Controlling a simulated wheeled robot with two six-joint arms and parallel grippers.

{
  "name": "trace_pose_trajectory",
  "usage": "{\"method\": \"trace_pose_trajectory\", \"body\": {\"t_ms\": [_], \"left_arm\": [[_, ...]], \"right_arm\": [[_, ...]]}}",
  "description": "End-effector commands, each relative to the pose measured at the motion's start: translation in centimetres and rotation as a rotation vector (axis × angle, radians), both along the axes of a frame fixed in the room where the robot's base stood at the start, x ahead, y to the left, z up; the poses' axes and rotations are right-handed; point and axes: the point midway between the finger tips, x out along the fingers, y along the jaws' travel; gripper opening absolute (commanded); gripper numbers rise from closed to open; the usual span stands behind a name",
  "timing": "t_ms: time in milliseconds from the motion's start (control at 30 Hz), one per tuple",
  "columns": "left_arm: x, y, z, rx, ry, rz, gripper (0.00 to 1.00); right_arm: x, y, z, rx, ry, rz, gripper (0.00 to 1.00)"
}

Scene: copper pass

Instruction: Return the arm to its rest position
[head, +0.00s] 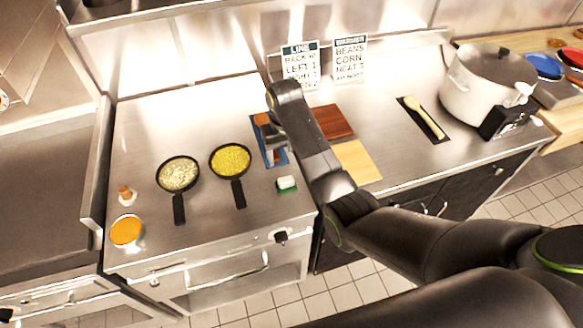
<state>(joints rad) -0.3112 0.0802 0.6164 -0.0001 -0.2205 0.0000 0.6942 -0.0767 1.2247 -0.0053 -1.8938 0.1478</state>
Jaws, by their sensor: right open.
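My right arm reaches in from the right side of the head view. Its gripper (274,150) is at the arm's far end, above a blue mat (281,157) on the steel counter. It is open; the arm's wrist hides part of it. A brown object (262,119) shows beside the gripper at the mat's upper end, and I cannot tell whether they touch. My left gripper is not in view.
Two black pans (179,173) (231,160) stand left of the gripper. A green-and-white block (287,184), brown board (333,122) and tan board (357,162) lie near the arm. A large pot (485,88) stands at right. Two sign cards (300,66) (350,59) stand behind.

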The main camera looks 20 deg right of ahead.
Motion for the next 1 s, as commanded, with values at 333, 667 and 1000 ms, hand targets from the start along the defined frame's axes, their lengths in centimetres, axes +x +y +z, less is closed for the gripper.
{"method": "trace_pose_trajectory", "body": {"t_ms": [333, 667, 1000], "left_arm": [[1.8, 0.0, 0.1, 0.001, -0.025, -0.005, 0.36], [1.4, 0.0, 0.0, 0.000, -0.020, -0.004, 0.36], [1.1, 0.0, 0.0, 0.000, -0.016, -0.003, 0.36]], "right_arm": [[0.2, 0.1, 0.4, 0.000, 0.000, 0.000, 0.65], [-0.2, -0.4, -0.1, 0.002, -0.003, -0.005, 0.65], [-8.1, -6.8, -6.3, 0.015, -0.089, -0.079, 0.65]]}}
